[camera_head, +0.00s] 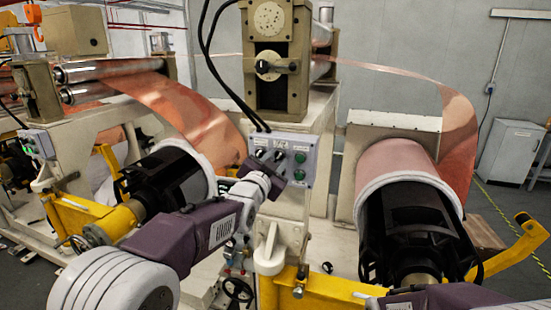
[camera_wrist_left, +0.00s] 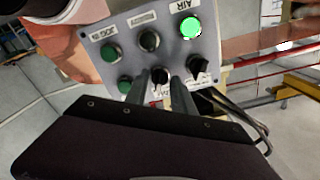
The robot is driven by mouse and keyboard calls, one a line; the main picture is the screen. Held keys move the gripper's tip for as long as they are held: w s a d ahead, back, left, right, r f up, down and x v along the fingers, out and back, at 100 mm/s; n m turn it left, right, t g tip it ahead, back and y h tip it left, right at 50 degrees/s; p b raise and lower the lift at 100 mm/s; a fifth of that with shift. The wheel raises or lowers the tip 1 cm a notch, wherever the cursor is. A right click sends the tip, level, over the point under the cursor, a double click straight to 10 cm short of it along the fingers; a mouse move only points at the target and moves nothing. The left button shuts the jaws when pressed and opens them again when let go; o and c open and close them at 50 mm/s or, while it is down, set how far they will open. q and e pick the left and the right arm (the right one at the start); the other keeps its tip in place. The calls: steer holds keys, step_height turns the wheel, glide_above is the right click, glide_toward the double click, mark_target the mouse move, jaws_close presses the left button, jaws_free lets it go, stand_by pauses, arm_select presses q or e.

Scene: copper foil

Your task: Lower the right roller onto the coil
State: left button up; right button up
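The right coil (camera_head: 398,165) is copper foil with a pale end ring, on a black mandrel (camera_head: 415,235). Copper strip rises from it at the right. I cannot make out the right roller clearly. A grey control panel (camera_head: 312,150) stands left of the coil; in the left wrist view the panel (camera_wrist_left: 120,22) has black knobs, green buttons and a brightly lit green button (camera_wrist_left: 190,28). My left gripper (camera_head: 272,172) is at the panel. In the wrist view its fingers (camera_wrist_left: 160,84) are apart, with a lower black knob (camera_wrist_left: 160,75) between their tips; contact is unclear.
A left coil (camera_head: 205,165) on a black mandrel (camera_head: 165,185) sits beside my left arm. A beige machine column (camera_head: 275,60) with hanging black cables rises behind the panel. Yellow frame beams (camera_head: 320,290) run low in front. A grey cabinet (camera_head: 510,150) stands far right.

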arm_select(q)
steer(key=shift+w, duration=0.15)
jaws_close()
